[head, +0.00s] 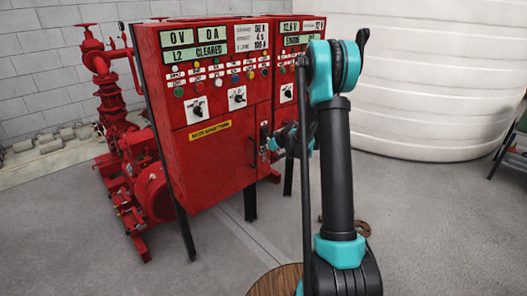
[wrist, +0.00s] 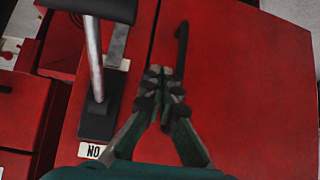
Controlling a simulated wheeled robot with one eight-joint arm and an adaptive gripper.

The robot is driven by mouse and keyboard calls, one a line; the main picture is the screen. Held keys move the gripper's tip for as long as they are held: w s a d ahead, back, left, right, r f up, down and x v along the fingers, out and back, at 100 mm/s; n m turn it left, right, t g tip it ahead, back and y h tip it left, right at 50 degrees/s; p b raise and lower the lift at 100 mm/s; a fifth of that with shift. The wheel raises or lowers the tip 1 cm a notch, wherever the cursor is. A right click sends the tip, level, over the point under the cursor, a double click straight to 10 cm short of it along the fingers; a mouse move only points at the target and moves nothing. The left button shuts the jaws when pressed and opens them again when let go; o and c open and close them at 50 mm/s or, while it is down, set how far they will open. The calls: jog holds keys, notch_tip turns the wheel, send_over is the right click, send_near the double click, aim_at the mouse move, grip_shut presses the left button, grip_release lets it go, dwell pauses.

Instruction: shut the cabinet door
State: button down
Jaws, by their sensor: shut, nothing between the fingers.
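The red cabinet (head: 212,150) stands left of centre in the head view, with its lower front panel facing me. I see no clear gap at the door there and cannot tell whether it is fully closed. In the wrist view a red panel (wrist: 240,100) fills the right side, with a seam along its left edge and a slim black handle (wrist: 181,45). My gripper (wrist: 165,73) is shut and empty in front of the panel, its tips at the near end of the handle. I cannot tell whether they touch. In the head view my arm partly hides the gripper.
A black and grey lever (wrist: 97,75) with a label stands left of the gripper in the wrist view. Red pump pipework (head: 125,150) is left of the cabinet. A large white tank (head: 440,75) stands behind on the right. The grey floor (head: 420,200) at right is mostly clear.

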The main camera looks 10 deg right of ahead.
jog(key=v, duration=0.9)
jog(key=s+d+f+m+g+h, duration=0.1)
jog(key=s+f+m+h, duration=0.1)
jog(key=s, duration=1.7)
jog(key=s+d+f+m+g+h, duration=0.2)
jog(key=s+m+h, duration=0.2)
jog(key=s, duration=1.6)
jog(key=shift+s+d+m, duration=0.2)
jog(key=shift+d+m, duration=0.05)
jog(key=shift+m, duration=0.55)
